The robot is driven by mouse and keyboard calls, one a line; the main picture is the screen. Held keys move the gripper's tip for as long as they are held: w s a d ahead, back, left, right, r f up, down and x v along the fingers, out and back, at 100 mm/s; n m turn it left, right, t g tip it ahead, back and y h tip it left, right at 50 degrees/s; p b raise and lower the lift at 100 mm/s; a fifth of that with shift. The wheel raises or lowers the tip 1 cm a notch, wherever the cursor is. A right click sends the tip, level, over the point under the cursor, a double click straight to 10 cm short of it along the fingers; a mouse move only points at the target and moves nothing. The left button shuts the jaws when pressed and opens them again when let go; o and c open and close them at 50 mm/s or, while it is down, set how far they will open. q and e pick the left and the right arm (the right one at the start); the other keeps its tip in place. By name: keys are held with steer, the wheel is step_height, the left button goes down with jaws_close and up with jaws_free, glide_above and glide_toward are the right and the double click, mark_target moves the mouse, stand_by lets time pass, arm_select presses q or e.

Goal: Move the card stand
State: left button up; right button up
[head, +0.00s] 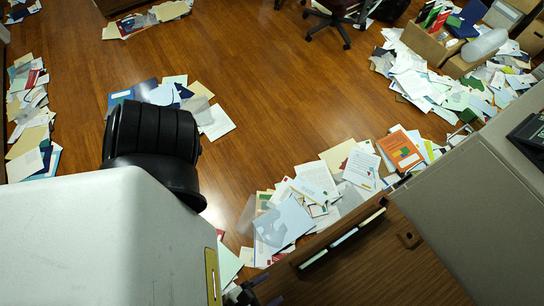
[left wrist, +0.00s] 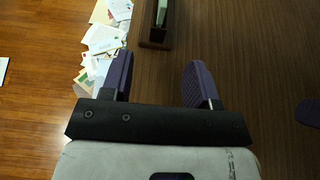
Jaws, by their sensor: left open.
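The card stand (head: 327,248) is a long, narrow brown wooden holder with a few pale and green cards upright in it. It stands on the dark wooden desktop, along the edge on the floor side. Its near end also shows at the top of the left wrist view (left wrist: 155,42). My left gripper (left wrist: 157,72) is open and empty, with two purple fingers apart. The stand's near end lies ahead of the gap between the fingers, not between them. In the head view the gripper is mostly hidden at the bottom.
The wooden desktop (head: 400,280) is largely bare beside the stand. A large grey unit (head: 470,190) rises at the right. Scattered papers (head: 315,185) lie on the wooden floor beyond the desk. A rounded dark shape (left wrist: 308,112) at the right is unclear.

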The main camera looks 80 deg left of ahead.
mark_target(300, 268)
stand_by(0.3)
arm_select(q)
steer(key=x, duration=1.3)
steer(key=shift+w+a+f+b, duration=0.1)
steer(key=shift+w+a+b, duration=0.05)
steer(key=shift+w+b, duration=0.2)
steer(key=shift+c, duration=0.3)
jaws_close()
